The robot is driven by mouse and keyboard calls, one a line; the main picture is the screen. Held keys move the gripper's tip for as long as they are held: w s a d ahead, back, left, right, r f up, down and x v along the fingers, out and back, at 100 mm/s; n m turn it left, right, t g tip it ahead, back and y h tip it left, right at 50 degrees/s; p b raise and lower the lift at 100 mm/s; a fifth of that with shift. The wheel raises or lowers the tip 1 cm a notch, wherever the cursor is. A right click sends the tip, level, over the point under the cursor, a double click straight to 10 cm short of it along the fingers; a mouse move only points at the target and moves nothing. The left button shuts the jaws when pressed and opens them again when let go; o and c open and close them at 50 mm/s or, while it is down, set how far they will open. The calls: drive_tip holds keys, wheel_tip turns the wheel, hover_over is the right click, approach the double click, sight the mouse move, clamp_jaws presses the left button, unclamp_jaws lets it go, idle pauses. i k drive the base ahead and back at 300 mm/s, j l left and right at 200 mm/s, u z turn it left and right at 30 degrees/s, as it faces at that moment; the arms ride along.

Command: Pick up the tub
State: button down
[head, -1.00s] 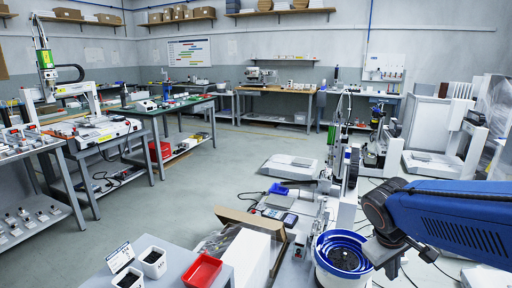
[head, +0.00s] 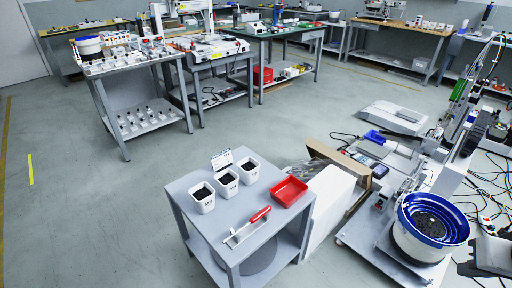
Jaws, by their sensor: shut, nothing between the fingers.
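Three small white square tubs with dark contents stand in a slanting row on a grey table (head: 208,237) in the head view. The front left tub (head: 203,204), the middle tub (head: 228,187) and the back right tub (head: 249,175) are upright and close together. I cannot tell which one the task means. My gripper (head: 482,268) shows only in part at the lower right edge, in front of the blue-rimmed bowl's right side. It is shut and empty, far to the right of the tubs.
A red tray (head: 289,191) and a red-handled tool on a white holder (head: 247,228) share the table. A small sign (head: 222,160) stands behind the tubs. A white box (head: 330,205) and a blue-rimmed bowl feeder (head: 418,247) stand to the right. The floor at left is clear.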

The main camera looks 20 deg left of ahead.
sight(226, 180)
drive_tip(key=u, duration=1.35)
drive_tip(key=z, duration=1.85)
drive_tip(key=u, duration=1.8)
drive_tip(key=i+j+z, duration=0.1)
drive_tip(key=j+z, duration=0.4)
